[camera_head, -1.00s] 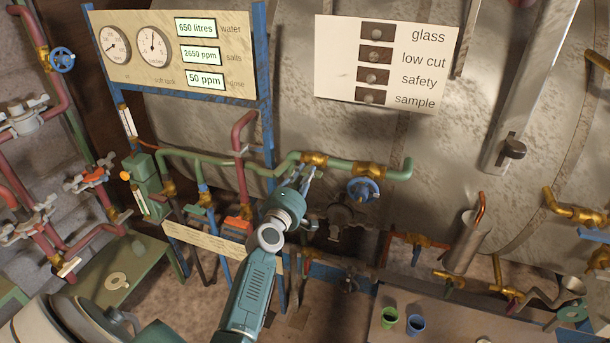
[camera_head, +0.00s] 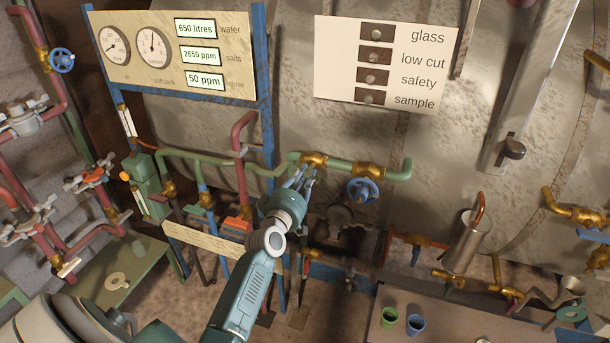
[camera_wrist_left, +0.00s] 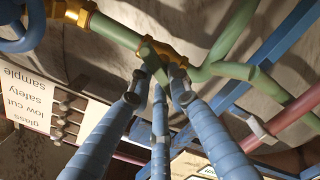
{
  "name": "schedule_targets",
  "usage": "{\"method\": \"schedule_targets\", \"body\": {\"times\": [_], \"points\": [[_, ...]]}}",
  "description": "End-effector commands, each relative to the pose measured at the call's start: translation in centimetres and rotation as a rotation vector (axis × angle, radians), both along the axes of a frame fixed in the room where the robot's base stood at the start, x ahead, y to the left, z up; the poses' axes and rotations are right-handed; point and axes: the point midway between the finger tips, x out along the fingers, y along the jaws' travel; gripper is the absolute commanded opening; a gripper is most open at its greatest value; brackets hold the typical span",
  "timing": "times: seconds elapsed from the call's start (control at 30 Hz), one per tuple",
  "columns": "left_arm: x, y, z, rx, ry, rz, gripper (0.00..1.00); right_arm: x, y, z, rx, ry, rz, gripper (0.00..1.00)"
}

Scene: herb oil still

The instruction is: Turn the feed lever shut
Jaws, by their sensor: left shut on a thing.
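My left gripper (camera_head: 303,177) reaches up to a brass valve (camera_head: 313,159) in the green pipe, left of a second brass valve. In the left wrist view, its blue fingers (camera_wrist_left: 158,82) are shut on a short green lever (camera_wrist_left: 152,60). I take this to be the feed lever. The lever comes off the brass valve body (camera_wrist_left: 183,51) on the green pipe. In the head view my gripper hides most of the lever, so its exact angle is hard to tell there. My right gripper is not in view.
A blue handwheel (camera_head: 362,190) hangs below the second brass valve (camera_head: 370,171), close to the right of my gripper. A maroon pipe (camera_head: 240,135) and the blue gauge-board frame (camera_head: 265,110) stand to the left. A bench (camera_head: 372,322) holds a green cup (camera_head: 389,317) and a blue cup (camera_head: 416,325).

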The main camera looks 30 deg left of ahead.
Motion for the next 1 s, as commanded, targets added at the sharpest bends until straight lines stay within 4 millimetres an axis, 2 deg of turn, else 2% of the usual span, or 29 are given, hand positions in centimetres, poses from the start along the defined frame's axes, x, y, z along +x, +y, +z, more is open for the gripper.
{"method": "schedule_targets", "body": {"times": [1.0], "points": [[0.0,-0.3,-0.6,0.896,0.219,-0.002,0.00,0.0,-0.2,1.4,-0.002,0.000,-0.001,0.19]]}}
